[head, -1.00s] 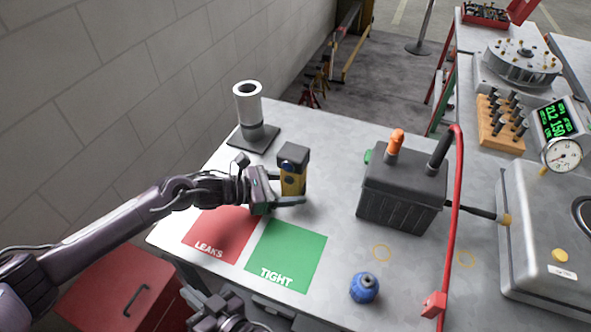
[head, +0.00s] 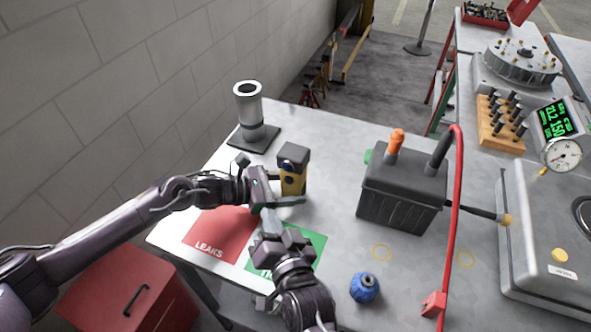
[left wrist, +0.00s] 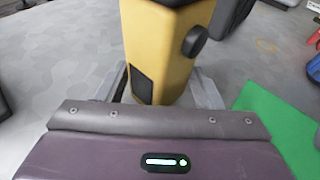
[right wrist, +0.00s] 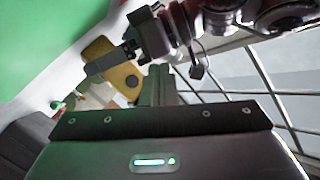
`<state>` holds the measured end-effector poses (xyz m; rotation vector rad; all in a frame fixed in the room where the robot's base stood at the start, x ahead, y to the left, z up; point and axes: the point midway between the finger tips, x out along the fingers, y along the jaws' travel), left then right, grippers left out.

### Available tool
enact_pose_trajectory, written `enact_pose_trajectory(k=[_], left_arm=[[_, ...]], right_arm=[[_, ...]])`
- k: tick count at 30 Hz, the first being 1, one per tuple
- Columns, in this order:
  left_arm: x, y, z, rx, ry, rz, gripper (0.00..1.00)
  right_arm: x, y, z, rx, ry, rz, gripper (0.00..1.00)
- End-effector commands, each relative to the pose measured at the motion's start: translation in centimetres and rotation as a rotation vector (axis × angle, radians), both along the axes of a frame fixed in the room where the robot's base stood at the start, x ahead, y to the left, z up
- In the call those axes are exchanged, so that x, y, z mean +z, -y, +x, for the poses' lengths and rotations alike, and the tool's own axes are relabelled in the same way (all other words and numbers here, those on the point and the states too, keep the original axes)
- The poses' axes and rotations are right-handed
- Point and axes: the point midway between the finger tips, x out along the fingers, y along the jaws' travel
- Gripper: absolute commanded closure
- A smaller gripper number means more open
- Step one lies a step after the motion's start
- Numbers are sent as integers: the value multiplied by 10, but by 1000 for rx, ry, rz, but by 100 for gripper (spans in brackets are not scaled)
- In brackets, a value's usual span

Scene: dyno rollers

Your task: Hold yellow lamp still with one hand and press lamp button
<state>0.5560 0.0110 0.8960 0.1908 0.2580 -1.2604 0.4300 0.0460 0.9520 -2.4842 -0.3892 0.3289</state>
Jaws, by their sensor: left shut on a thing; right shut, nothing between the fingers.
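The yellow lamp (head: 293,183), with a dark top, stands upright on the bench. My left gripper (head: 287,193) is shut on its lower body; the left wrist view shows the yellow body (left wrist: 160,50) between the fingers. A dark round button (left wrist: 194,41) sticks out from one yellow face there. My right gripper (head: 267,220) is shut and empty, a little in front of the lamp and close to my left gripper. In the right wrist view its closed fingers (right wrist: 160,85) point toward the lamp (right wrist: 124,76), apart from it as far as I can tell.
A red LEAKS mat (head: 215,228) and green TIGHT mat (head: 315,243) lie in front. A grey cylinder on a stand (head: 249,105) is behind.

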Motion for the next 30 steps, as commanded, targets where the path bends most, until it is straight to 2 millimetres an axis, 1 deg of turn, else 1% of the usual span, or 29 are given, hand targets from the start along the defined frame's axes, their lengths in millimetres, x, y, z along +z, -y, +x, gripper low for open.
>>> enact_pose_trajectory(k=[3, 9, 15, 21, 30], left_arm=[[-1, 0, -1, -1, -2, 2, 52], [-1, 0, -1, -1, -2, 2, 52], [-1, 0, -1, -1, -2, 2, 52], [-1, 0, -1, -2, -2, 1, 52], [-2, 0, -1, -1, -3, 1, 52]], right_arm=[[0, 7, 17, 0, 4, -3, 100], [0, 19, 42, 1, 3, -3, 100], [0, 26, 58, 2, 2, -2, 100], [0, 28, 63, 3, 0, -1, 100], [0, 28, 63, 2, 1, 0, 100]])
